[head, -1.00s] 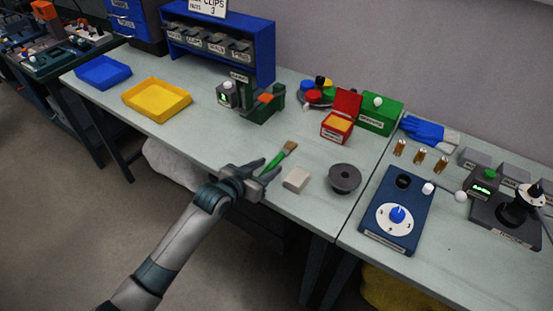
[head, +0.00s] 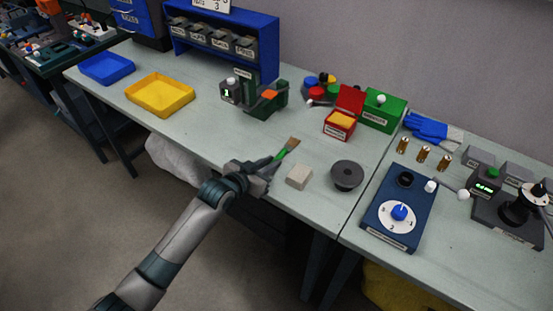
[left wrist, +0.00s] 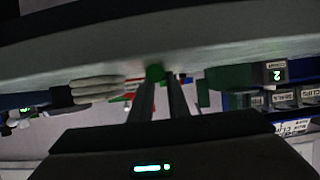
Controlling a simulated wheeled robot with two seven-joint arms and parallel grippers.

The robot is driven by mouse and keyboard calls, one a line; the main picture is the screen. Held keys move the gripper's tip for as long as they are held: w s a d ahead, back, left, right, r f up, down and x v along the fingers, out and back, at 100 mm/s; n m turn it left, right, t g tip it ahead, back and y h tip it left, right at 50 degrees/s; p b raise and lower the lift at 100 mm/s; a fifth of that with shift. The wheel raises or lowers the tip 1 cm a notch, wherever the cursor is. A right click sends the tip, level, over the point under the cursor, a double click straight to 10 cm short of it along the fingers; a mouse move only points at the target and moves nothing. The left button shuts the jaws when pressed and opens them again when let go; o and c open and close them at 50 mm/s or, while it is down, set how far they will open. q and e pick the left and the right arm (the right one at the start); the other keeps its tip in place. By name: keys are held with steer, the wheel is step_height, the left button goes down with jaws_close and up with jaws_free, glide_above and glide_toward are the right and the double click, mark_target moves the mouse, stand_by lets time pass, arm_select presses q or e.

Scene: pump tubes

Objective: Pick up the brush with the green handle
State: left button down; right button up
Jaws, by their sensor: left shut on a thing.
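The brush with the green handle (head: 283,154) lies near the front edge of the table, its tan bristle end pointing up and right. My left gripper (head: 272,164) is shut on the handle of this brush, with the bristle end sticking out past the fingertips. In the left wrist view the green handle end (left wrist: 155,72) shows between the two fingertips of the left gripper (left wrist: 158,90). Whether the brush is clear of the table top cannot be told. My right gripper is not in view.
A beige block (head: 299,177) sits just right of the gripper, with a dark round dish (head: 346,175) beyond it. A red box (head: 340,124), a green box (head: 382,112) and a small machine (head: 252,98) stand farther back. A yellow tray (head: 160,95) is at left.

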arm_select(q)
steer(key=shift+r, duration=0.15)
